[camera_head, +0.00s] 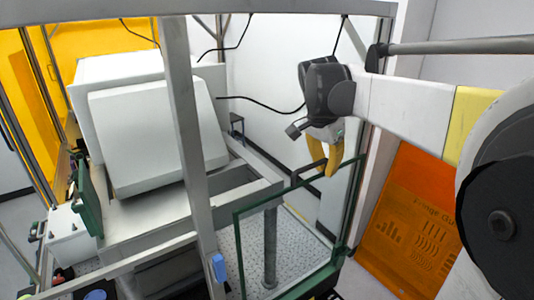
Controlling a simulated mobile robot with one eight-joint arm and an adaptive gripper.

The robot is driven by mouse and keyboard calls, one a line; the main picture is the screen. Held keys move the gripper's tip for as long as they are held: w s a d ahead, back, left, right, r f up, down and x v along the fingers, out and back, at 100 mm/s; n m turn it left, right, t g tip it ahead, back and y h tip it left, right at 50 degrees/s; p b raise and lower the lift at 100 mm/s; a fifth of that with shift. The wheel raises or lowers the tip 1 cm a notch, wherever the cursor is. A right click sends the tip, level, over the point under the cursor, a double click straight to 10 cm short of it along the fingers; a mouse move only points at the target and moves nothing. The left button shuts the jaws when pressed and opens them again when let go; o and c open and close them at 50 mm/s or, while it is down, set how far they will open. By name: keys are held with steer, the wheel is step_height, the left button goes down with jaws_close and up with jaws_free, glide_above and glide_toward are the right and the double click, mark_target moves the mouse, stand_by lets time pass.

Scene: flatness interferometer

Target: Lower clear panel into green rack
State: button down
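The clear panel (300,228) is a large see-through sheet with green edges, upright in the lower middle of the head view. My gripper (328,174), with yellow fingers, is at the panel's top edge right of its middle and appears shut on it. The panel's lower edge is near the bottom of the picture. I cannot tell whether it touches anything below. A dark green upright part (88,199) stands at the left by the machine. I cannot tell whether it belongs to the green rack; no rack is clearly visible under the panel.
A grey frame post (188,150) stands left of the panel, with a top rail above. A big white housing (150,135) sits on the machine behind. An orange sheet (405,225) with printed marks leans at the right. A perforated plate (290,245) shows through the panel.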

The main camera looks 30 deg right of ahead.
steer(key=shift+f+b, duration=1.5)
steer(key=shift+f, duration=0.85)
steer(key=c, duration=1.5)
jaws_free()
steer(key=shift+c, duration=0.2)
steer(key=shift+r, duration=0.1)
steer(key=v, duration=1.2)
steer(key=shift+d, duration=0.1)
steer(key=s+a+f+n+t, duration=0.1)
steer(key=a+f+n, duration=0.2)
steer(key=a, duration=0.1)
steer(key=s+a+f+n+t+y, duration=0.1)
steer(key=a+f+n, duration=0.2)
steer(key=a, duration=0.2)
steer(key=s+a+f+n+t, duration=0.1)
steer(key=a+f+n, duration=0.2)
steer(key=a, duration=0.1)
steer(key=shift+s+a+f+t, duration=0.3)
steer(key=shift+s+a+f, duration=0.05)
steer(key=shift+s+f, duration=0.05)
steer(key=s+a+f+n+t+y, duration=0.25)
steer(key=s+a+f+n, duration=0.25)
steer(key=a+f+n, duration=0.4)
step_height(320, 180, down, 27)
steer(key=m+b, duration=0.1)
steer(key=b, duration=2.5)
steer(key=shift+d+m, duration=0.35)
steer(key=shift+m, duration=0.05)
